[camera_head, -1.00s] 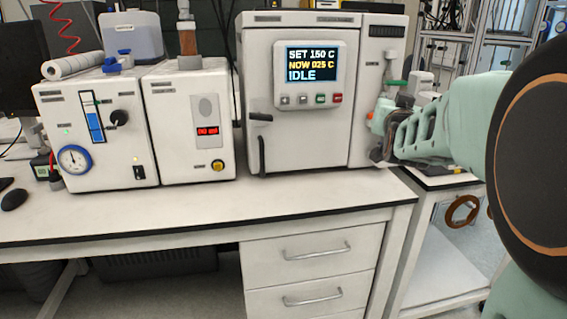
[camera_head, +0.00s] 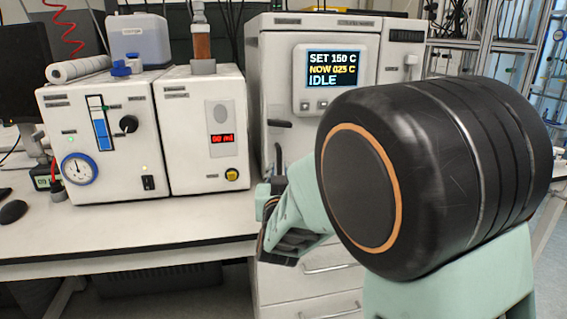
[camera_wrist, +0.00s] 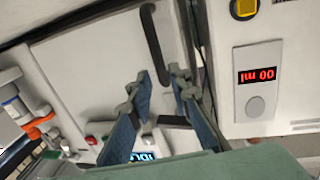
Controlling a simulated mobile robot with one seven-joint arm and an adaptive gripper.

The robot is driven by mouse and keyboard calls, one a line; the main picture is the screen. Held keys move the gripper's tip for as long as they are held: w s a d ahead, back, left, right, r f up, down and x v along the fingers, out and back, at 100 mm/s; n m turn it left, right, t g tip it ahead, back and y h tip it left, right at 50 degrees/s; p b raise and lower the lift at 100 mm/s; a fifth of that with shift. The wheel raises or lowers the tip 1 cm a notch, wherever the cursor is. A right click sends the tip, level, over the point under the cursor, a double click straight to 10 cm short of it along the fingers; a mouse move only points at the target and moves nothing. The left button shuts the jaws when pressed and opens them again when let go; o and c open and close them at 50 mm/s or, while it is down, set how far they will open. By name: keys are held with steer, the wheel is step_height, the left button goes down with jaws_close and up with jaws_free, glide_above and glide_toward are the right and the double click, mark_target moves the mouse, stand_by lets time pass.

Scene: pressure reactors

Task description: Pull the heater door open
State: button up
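The heater (camera_head: 277,60) is a white cabinet at the back of the bench, its screen reading SET 150 C, NOW 025 C, IDLE. Its door (camera_wrist: 95,55) looks shut. A black vertical handle (camera_head: 278,158) is on the door's left side and also shows in the wrist view (camera_wrist: 153,40). A short black lever (camera_head: 279,123) sits above it. My gripper (camera_wrist: 161,80) is open, and one end of the handle appears between its fingertips. I cannot tell whether the fingers are around the handle or short of it. My arm hides the heater's lower right in the head view.
White instruments stand left of the heater: a gauge unit (camera_head: 100,165) and a pump unit with a red display (camera_head: 205,165), close to the handle side. The white bench (camera_head: 130,225) is clear in front of them. Drawers (camera_head: 335,280) are below.

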mark_target(279, 162)
steer(key=w, duration=0.6)
steer(key=shift+w+a, duration=0.2)
steer(key=shift+a, duration=0.05)
steer(key=shift+c, duration=0.6)
jaws_close()
